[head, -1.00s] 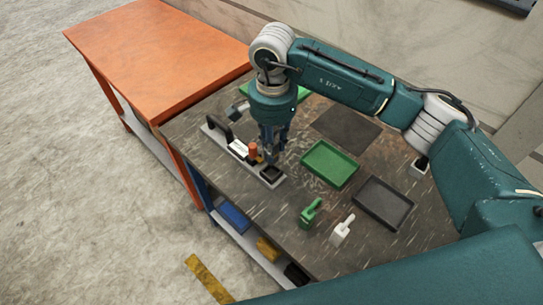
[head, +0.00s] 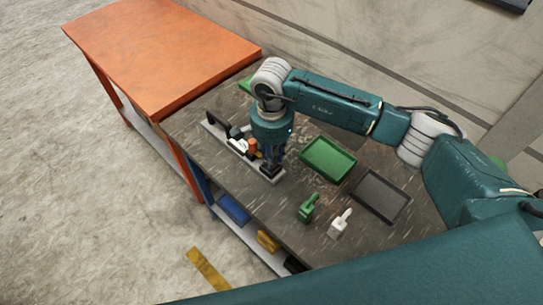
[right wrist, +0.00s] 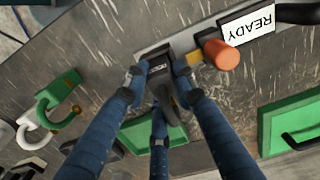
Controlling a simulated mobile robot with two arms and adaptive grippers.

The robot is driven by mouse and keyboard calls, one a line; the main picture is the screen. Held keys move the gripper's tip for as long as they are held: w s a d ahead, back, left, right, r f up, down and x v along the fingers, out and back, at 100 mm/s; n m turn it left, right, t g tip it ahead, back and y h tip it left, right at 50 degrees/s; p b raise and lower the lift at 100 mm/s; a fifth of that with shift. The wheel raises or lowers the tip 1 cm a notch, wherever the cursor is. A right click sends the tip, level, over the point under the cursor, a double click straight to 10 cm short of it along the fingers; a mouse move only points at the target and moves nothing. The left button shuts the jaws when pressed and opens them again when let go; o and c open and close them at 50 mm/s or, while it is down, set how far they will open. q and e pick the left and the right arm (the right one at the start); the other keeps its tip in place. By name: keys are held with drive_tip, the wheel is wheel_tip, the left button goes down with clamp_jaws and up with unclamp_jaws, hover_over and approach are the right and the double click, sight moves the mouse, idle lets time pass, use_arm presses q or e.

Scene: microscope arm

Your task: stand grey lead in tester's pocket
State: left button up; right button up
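The tester is a long pale base (head: 222,141) with a READY card (head: 237,147), an orange knob (head: 252,146) and a dark square pocket at its near end. In the right wrist view the READY card (right wrist: 247,24) and orange knob (right wrist: 221,54) are beside the pocket. My right gripper (head: 270,165) points down at the pocket. Its fingers (right wrist: 159,72) are closed around the grey lead (right wrist: 168,98), a dark block with pale lettering and a curved grey part. The lead is at the pocket; how deep it sits is hidden. My left gripper is out of view.
A green lead (head: 308,208) and a white lead (head: 339,224) are near the bench's front edge. A green tray (head: 328,159) and a dark tray (head: 380,196) are to the right. An orange table (head: 160,55) adjoins the bench at the left.

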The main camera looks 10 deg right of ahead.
drive_tip(key=o, duration=0.4)
drive_tip(key=shift+r, duration=0.1)
wheel_tip(320, 180, up, 12)
drive_tip(key=b, duration=0.4)
drive_tip(key=shift+s, duration=0.1)
idle(0.3)
